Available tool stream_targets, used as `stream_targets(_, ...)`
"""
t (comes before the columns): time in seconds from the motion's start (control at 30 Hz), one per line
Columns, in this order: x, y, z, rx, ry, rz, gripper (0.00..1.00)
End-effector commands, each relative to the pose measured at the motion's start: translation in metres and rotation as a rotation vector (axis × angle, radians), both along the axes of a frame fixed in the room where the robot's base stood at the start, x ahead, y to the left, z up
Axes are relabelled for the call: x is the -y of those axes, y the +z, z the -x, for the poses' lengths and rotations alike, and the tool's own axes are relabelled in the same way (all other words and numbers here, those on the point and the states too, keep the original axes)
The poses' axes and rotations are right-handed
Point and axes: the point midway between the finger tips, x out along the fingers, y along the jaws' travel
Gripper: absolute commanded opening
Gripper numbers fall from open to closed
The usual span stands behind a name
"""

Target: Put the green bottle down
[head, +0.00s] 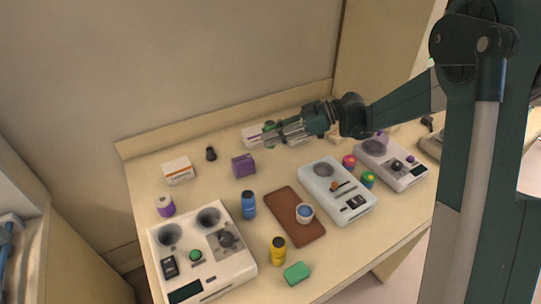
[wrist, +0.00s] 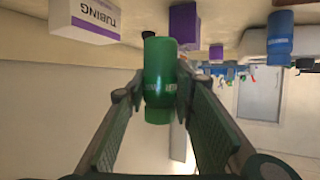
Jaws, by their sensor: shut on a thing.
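The green bottle (wrist: 160,80) is between the two fingers of my gripper (wrist: 157,92) in the wrist view, with pale lettering across its side. The fingers are shut on it. In the head view my gripper (head: 270,135) is over the back part of the table, and a small green part of the bottle (head: 270,126) shows at its fingertips; the rest is mostly hidden by the fingers. The bottle appears to be above the tabletop, but the height is hard to tell.
The table (head: 140,185) holds a purple box (head: 243,166), a blue bottle (head: 248,205), a yellow bottle (head: 278,250), a brown tray (head: 283,206) with a cup, a green block (head: 297,273) and several white devices. A white box (head: 179,170) stands back left. Bare tabletop lies around the purple box.

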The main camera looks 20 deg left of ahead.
Motion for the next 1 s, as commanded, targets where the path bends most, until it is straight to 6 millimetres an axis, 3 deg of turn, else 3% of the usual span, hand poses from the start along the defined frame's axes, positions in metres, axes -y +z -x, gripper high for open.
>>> stream_targets(0.3, 0.0, -0.041, 0.0, 0.0, 0.0, 0.0, 0.11)
stream_targets(0.77, 0.0, -0.047, 0.0, 0.0, 0.0, 0.0, 0.11)
stream_targets(1.0, 0.0, -0.07, 0.0, 0.0, 0.0, 0.0, 0.11)
